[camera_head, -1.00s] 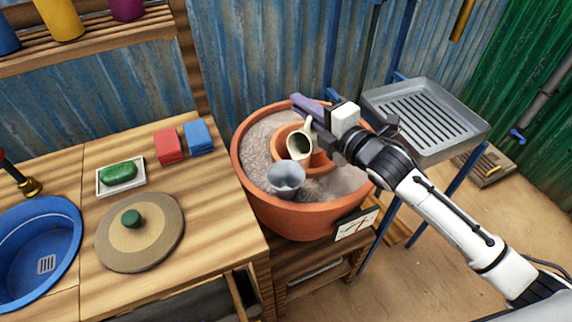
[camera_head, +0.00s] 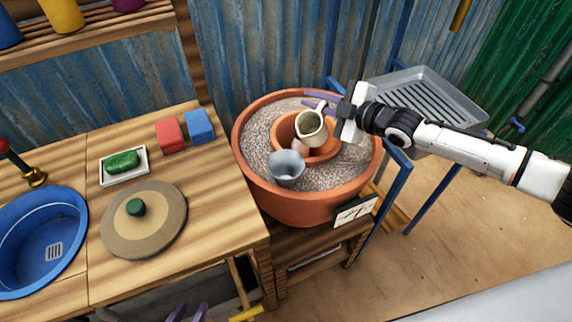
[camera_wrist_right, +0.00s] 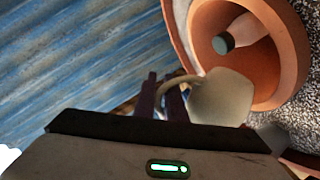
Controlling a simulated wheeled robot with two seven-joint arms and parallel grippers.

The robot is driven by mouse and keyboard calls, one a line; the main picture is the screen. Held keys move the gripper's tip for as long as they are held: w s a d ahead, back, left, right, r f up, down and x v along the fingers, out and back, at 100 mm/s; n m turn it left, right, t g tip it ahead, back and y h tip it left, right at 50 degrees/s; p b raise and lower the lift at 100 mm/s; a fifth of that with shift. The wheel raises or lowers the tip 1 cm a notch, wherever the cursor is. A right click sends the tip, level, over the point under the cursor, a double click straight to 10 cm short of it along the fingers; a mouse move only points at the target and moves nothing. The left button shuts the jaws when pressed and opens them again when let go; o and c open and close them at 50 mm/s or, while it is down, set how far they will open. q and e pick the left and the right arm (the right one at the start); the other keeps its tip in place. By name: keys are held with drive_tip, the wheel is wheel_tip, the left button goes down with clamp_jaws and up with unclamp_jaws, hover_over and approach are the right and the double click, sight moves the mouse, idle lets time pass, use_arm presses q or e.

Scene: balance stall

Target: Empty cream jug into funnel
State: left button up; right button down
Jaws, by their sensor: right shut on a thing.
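The cream jug (camera_head: 311,131) hangs above the inner clay pot, its mouth toward the head camera. My right gripper (camera_head: 318,103) is shut on its handle; jug and handle also show in the right wrist view (camera_wrist_right: 222,97). I cannot tell what is inside the jug. A grey funnel-shaped vessel (camera_head: 286,169), probably the funnel, stands wide end up at the front of the big clay pot, apart from the jug and lower left of it. Two purple fingertips of my left gripper (camera_head: 187,313) show apart and empty at the bottom edge.
The big clay pot (camera_head: 300,206) holds gravel around the inner clay pot (camera_head: 331,154). A pale bottle with a dark cap (camera_wrist_right: 240,34) lies in the inner pot. A dial (camera_head: 354,212) is at the front. A grey slotted tray (camera_head: 432,98) stands right; the wooden counter (camera_head: 226,190) is left.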

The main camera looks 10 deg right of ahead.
drive_tip(key=shift+w+d+f+m+g+y+b, duration=0.15)
drive_tip(key=shift+w+d+f+m+g+y, duration=0.1)
drive_tip(key=shift+w+d+f+m, duration=0.25)
drive_tip(key=shift+w+d+f+m+g+y+b, duration=0.2)
drive_tip(key=shift+w+d+f+m+g, duration=0.1)
drive_tip(key=shift+d+f+m, duration=0.3)
drive_tip(key=shift+w+d+f+m+g+y+b, duration=0.15)
drive_tip(key=shift+w+d+f+m+g, duration=0.2)
drive_tip(key=shift+f, duration=0.35)
